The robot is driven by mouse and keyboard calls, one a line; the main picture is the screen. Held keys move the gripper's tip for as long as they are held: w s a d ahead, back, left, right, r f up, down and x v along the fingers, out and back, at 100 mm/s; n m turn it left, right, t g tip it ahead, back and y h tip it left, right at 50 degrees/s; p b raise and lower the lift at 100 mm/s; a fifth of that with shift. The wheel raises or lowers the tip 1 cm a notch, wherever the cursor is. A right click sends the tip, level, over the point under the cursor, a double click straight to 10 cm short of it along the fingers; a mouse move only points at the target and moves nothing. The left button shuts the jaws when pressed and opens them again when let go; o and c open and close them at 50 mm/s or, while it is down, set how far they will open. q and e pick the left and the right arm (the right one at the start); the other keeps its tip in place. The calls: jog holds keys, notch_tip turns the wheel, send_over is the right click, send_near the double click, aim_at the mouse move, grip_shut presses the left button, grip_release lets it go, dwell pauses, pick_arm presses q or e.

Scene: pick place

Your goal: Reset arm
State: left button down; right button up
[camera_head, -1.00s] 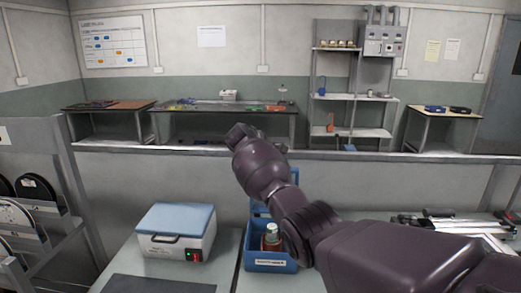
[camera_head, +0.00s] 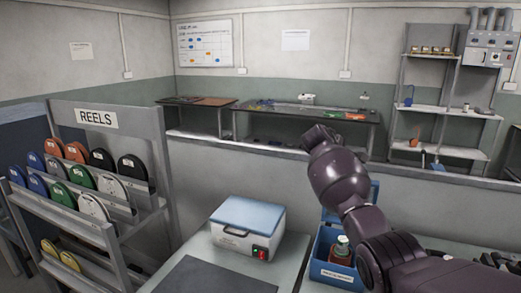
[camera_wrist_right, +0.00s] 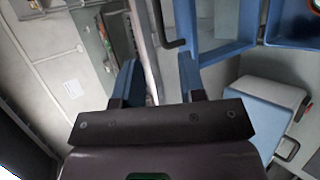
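My right arm rises from the lower right in the head view, its dark purple links bent up in front of the low wall. No gripper fingers can be made out in that view. In the right wrist view my right gripper (camera_wrist_right: 158,72) has its two blue fingers apart, with nothing seen between them. My left gripper is in neither view.
A blue bin (camera_head: 334,277) holding a capped bottle (camera_head: 341,252) stands beside my right arm. Left of it are a blue-lidded box (camera_head: 246,218) and a dark mat (camera_head: 215,278). A reel rack (camera_head: 135,225) stands at the left.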

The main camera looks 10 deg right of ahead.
jog(key=w+a+r+m+t+y, duration=0.3)
jog(key=w+a+r+t, duration=0.1)
jog(key=a+r+t, duration=0.35)
jog(key=s+a+f+m+t+y, duration=0.1)
jog(key=s+a+f+t+y, duration=0.2)
jog(key=s+f, duration=0.9)
jog(key=s+a+f+m+t+y, duration=0.1)
jog(key=s+a+f+m+y, duration=0.3)
jog(key=s+f, duration=0.8)
jog(key=s+d+f+g, duration=0.2)
jog(key=s+f, duration=0.8)
jog(key=s, duration=0.4)
jog(key=s+d+f+g, duration=0.2)
jog(key=s+f+g, duration=0.1)
jog(key=s+f, duration=0.6)
jog(key=s, duration=0.4)
jog(key=shift+s+d+f+h, duration=0.15)
jog(key=shift+s+f+h, duration=0.15)
jog(key=shift+s+f, duration=0.1)
